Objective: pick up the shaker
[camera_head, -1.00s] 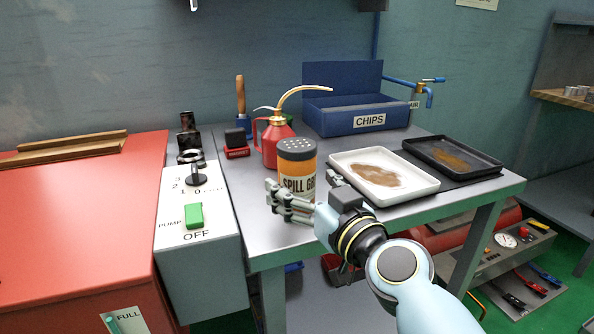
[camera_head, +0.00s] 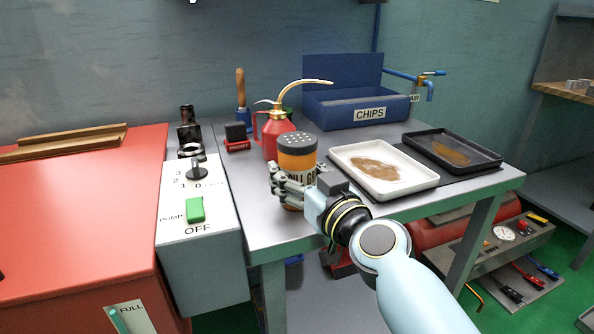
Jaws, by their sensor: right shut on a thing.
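My left gripper is not in view.
A white tray (camera_head: 424,182) with a brown stain lies right of the shaker, a black tray (camera_head: 489,162) beyond it. A red oil can (camera_head: 272,134) stands close behind. A blue CHIPS box (camera_head: 338,119) is at the back. A control box (camera_head: 215,248) is at left.

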